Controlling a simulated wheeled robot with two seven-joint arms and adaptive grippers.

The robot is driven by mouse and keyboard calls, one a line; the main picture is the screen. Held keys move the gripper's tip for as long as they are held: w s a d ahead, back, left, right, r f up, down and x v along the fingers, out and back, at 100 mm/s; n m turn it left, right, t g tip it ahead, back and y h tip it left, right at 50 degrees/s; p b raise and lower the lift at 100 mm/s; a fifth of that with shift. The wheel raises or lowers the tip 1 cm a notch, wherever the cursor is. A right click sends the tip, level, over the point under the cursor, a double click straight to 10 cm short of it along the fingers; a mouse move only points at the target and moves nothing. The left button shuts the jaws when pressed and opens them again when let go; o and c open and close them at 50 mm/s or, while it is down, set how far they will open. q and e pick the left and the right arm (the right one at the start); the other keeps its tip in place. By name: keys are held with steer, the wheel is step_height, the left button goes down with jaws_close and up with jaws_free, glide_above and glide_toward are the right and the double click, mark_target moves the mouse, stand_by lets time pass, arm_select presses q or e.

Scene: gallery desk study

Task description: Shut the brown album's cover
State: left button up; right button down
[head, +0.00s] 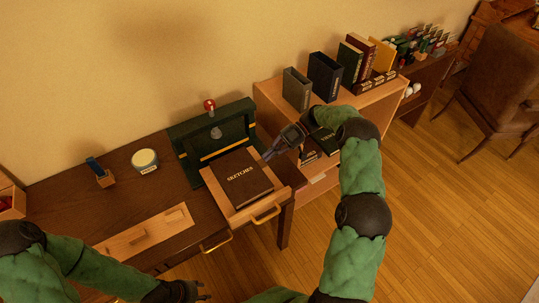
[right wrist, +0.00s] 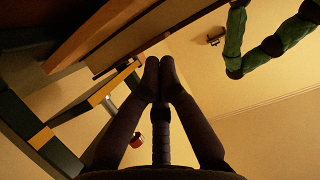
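The brown album (head: 245,178), marked SKETCHES, lies on a light wooden tray or drawer (head: 234,217) at the desk's right end. Its cover looks flat and closed, with the lettered face up. My right gripper (head: 267,155) is just past the album's upper right corner, pointing toward it; I cannot tell whether it touches. In the right wrist view its fingertips (right wrist: 160,68) are together with nothing seen between them. My left gripper (head: 196,291) is low at the bottom edge, away from the album; its fingers are too dark to judge.
A dark green case (head: 190,139) with yellow bands stands open behind the album. A shelf (head: 323,108) with upright books is to the right. A round tin (head: 144,160) and a small stand (head: 104,178) are on the desk (head: 70,207).

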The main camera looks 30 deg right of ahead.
steer(key=shift+s+d+f+b, duration=0.1)
steer(key=shift+f+b, duration=0.8)
steer(key=shift+f, duration=0.75)
steer(key=shift+r, duration=0.2)
steer(key=shift+d, duration=0.1)
steer(key=v, duration=1.1)
steer(key=shift+d+r, duration=0.15)
steer(key=shift+d, duration=0.2)
